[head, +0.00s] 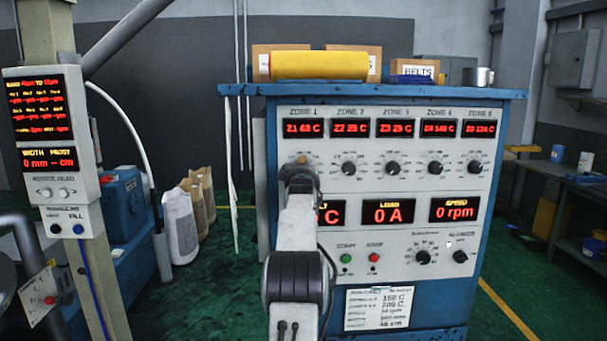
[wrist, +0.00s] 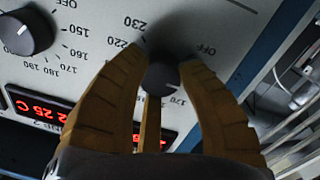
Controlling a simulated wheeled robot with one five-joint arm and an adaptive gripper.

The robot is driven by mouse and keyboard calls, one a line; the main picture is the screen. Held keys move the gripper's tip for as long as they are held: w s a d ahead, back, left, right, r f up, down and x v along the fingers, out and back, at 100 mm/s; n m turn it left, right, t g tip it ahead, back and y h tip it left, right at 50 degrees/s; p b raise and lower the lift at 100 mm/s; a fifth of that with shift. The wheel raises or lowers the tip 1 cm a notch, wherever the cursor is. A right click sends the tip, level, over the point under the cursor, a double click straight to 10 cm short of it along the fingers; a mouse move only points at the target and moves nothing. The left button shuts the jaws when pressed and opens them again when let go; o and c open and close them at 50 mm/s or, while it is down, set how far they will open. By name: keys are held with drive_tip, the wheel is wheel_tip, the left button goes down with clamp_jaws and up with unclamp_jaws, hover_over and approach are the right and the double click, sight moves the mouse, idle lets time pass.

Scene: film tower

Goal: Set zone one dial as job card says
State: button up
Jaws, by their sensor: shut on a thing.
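The zone one dial is a black round knob (wrist: 163,76) on the upper left of the control panel; in the head view my gripper (head: 301,165) covers most of it. The zone one readout (head: 303,128) seems to read 68 C. The job card (head: 379,308) low on the panel shows 160 C on its top line, and a blurred 200 C below.
The zone two dial (head: 348,169) stands close to the right, under its 25 C readout (head: 350,128); more zone dials follow. Below are load and speed readouts (head: 388,212) and green and red buttons (head: 373,258). A yellow roll (head: 319,65) lies on top.

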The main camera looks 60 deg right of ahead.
drive_tip(key=shift+f, duration=0.3)
drive_tip(key=o, duration=1)
drive_tip(key=shift+d, duration=0.1)
drive_tip(key=shift+o, duration=1.1)
drive_tip(key=shift+r, duration=0.15)
drive_tip(key=v, duration=1.2)
